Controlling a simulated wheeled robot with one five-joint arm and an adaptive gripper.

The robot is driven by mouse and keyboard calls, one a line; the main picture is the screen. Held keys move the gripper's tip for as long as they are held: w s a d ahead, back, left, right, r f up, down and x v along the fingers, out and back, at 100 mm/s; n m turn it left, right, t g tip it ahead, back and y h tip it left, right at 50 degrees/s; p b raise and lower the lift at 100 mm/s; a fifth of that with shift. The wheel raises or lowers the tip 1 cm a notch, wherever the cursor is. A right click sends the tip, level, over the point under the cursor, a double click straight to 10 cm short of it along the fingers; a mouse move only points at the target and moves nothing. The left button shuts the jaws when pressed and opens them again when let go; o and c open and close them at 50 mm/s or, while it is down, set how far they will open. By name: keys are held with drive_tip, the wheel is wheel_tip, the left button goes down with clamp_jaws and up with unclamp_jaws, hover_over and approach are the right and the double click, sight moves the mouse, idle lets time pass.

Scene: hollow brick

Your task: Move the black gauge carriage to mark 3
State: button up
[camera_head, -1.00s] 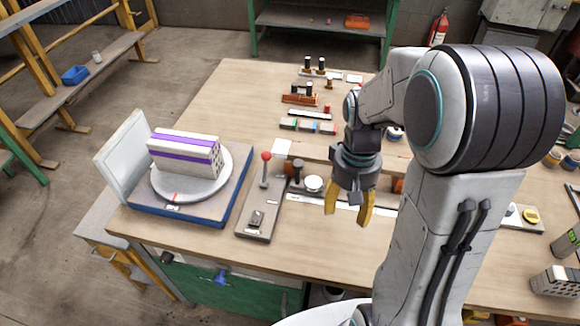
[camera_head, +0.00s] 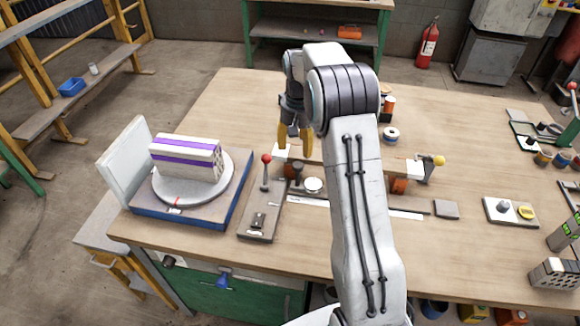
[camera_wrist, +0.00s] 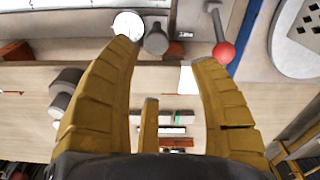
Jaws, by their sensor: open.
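A dark knobbed piece (camera_head: 297,172), which may be the black gauge carriage, stands near the left end of a pale scale strip (camera_head: 403,214). It looks like the dark cylinder (camera_wrist: 156,40) beside a white disc (camera_wrist: 128,24) in the wrist view. Mark 3 cannot be read. My gripper (camera_head: 294,150) is open and empty, fingers down, above the left end of a long wooden bar and beyond the dark piece. In the wrist view my fingers (camera_wrist: 160,58) are spread with nothing between them. My arm hides the middle of the strip.
A red-balled lever (camera_head: 266,160) stands close left of the dark piece. A striped brick (camera_head: 187,157) sits on a turntable at the left. A clamp with a yellow knob (camera_head: 438,160) is at the bar's right end. The back left of the table is clear.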

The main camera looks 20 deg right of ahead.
sight(299, 166)
drive_tip(key=shift+s+a+f, duration=0.1)
drive_tip(key=shift+s+f, duration=0.1)
drive_tip(key=shift+s, duration=0.2)
drive_tip(key=shift+s+f, duration=0.15)
drive_tip(key=shift+f, duration=0.15)
drive_tip(key=shift+f+p, duration=0.3)
drive_tip(key=shift+f, duration=2.95)
drive_tip(key=shift+o, duration=0.3)
drive_tip(key=shift+f, duration=0.1)
clamp_jaws()
